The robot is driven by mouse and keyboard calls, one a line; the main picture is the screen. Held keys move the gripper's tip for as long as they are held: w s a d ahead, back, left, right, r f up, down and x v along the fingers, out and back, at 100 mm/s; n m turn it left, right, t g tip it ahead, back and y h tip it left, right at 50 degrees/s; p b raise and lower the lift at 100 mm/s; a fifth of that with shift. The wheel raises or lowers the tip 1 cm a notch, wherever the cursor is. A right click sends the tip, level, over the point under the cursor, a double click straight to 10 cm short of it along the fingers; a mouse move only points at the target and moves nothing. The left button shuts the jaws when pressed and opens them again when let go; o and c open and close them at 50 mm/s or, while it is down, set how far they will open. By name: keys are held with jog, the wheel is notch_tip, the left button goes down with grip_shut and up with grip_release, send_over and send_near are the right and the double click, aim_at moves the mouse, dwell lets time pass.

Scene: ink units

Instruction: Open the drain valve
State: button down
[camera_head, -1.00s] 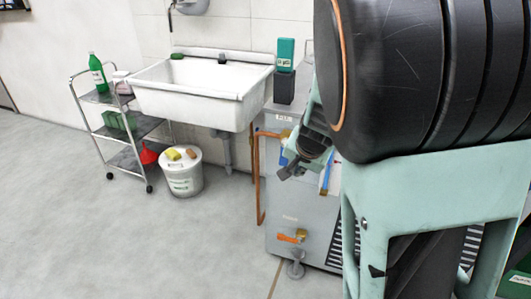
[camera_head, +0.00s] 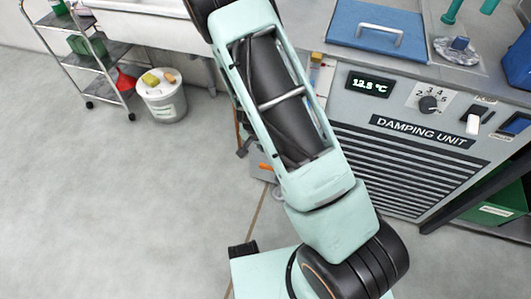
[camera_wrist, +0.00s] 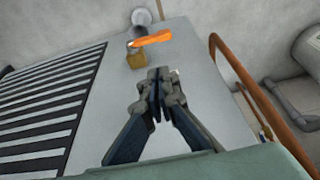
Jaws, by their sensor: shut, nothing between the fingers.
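The drain valve is on the grey side panel of the damping unit, low down. In the wrist view its orange lever (camera_wrist: 150,39) lies nearly level across the picture, and its brass body (camera_wrist: 136,61) sits beside it. In the head view only the orange lever (camera_head: 266,167) shows past my arm; the rest of the valve is hidden. My gripper (camera_wrist: 159,73) is shut and empty, with its fingertips pointing toward the valve and appearing just short of the lever. In the head view a dark part of my gripper (camera_head: 243,149) peeks out left of my arm.
A copper pipe (camera_wrist: 250,85) runs along the panel's edge. The louvred grille (camera_wrist: 50,110) is on the other side. A white bucket (camera_head: 164,102) and a wheeled trolley (camera_head: 100,68) stand on the floor at the left.

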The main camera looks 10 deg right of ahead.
jog(key=s+a+b+x, duration=0.1)
jog(key=b+x, duration=0.4)
jog(key=x, duration=0.9)
jog(key=shift+s+f+b, duration=0.2)
jog(key=shift+f+b, duration=0.1)
